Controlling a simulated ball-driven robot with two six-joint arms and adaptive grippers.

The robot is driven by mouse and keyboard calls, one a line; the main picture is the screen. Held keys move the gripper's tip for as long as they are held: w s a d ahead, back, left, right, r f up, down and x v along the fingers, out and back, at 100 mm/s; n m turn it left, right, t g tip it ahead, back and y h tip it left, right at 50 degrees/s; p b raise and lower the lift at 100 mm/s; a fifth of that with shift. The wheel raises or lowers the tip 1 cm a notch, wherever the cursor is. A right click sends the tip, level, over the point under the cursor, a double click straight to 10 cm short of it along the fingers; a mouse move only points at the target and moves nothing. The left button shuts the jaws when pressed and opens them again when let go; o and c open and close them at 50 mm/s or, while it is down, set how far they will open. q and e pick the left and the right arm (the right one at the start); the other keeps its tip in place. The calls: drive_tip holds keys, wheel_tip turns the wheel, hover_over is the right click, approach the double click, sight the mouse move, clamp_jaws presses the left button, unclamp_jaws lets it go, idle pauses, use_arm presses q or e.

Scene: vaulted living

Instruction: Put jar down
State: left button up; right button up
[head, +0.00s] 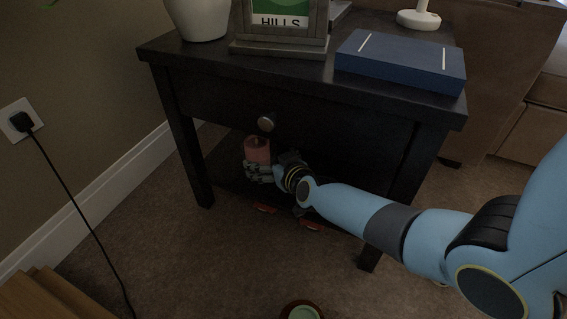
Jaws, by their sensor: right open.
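The jar (257,147) is a small pinkish-red candle jar, upright in the space under the drawer of the dark side table (330,95). My right gripper (260,169) reaches in from the right at the jar's lower part, with its fingers open. The fingers cover the jar's base, so I cannot tell whether it rests on the lower shelf (226,172) or whether the fingers touch it. My left gripper is not in view.
A blue book (400,62), a framed picture (283,24) and a white vase (203,14) stand on the tabletop. Red-orange items (310,225) show low at the shelf's front. A cable (75,205) hangs from the wall socket at left.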

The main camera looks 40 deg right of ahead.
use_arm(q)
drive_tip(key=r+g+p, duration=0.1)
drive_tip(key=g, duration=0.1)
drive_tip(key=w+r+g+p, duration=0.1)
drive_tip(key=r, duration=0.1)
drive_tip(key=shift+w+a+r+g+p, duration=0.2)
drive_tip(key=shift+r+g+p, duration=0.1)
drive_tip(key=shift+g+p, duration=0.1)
use_arm(e)
drive_tip(key=v, duration=0.6)
drive_tip(key=shift+s, duration=0.25)
drive_tip(key=s+a+r+g, duration=0.1)
drive_tip(key=s+r+g, duration=0.1)
drive_tip(key=s, duration=0.6)
drive_tip(key=s+a+r+n+g+y, duration=0.1)
drive_tip(key=s+a+r+g, duration=0.1)
drive_tip(key=s+r, duration=0.3)
drive_tip(key=s+a+r+n+g, duration=0.1)
drive_tip(key=s+r, duration=0.3)
drive_tip(key=s, duration=0.9)
drive_tip(key=shift+s+a+r+g+y, duration=0.2)
drive_tip(key=shift+a+g+y, duration=0.3)
drive_tip(key=shift+g, duration=0.3)
